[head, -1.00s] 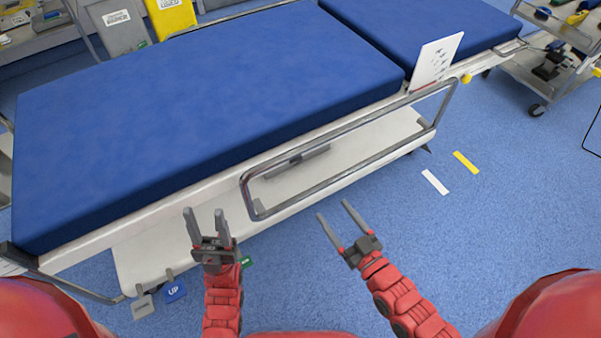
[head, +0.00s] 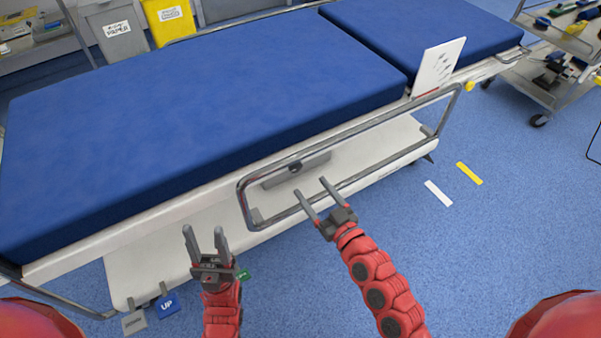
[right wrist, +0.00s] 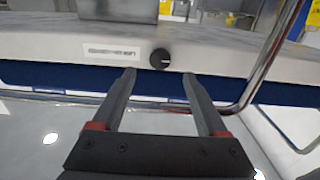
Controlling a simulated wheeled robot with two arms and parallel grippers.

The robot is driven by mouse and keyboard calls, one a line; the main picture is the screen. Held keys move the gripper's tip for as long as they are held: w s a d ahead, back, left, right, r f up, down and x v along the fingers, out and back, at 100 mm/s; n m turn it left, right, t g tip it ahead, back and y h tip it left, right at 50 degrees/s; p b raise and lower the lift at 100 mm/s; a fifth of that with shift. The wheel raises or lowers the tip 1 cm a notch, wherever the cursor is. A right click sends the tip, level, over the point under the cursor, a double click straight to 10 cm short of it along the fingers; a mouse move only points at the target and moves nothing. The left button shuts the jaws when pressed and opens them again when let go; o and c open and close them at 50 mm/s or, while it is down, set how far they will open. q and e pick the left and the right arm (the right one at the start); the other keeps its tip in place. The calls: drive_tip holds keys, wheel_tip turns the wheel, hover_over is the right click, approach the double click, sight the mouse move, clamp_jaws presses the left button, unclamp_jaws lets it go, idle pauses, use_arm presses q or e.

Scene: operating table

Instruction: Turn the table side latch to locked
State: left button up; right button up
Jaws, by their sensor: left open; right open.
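The operating table has a blue top (head: 220,110) with a metal side rail (head: 350,126) along its near side. In the right wrist view a round black knob (right wrist: 160,58) with a white mark sits on a pale panel beside a printed label (right wrist: 111,53) too blurred to read; I cannot tell for sure whether it is the latch. My right gripper (head: 312,187) is open and empty near the rail's lower bar. In the wrist view its fingertips (right wrist: 158,75) point at the knob, apparently short of it. My left gripper (head: 203,231) is open and empty, left of the rail.
A grey box (head: 295,170) shows through the rail. A white card (head: 438,66) stands at the table's side near a yellow knob (head: 470,86). Blue UP (head: 167,305) and grey (head: 134,322) pedals are at lower left.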

sight(297, 169)
drive_tip(key=x, duration=0.6)
drive_tip(key=shift+w+a, duration=0.2)
drive_tip(key=shift+w, duration=0.05)
clamp_jaws()
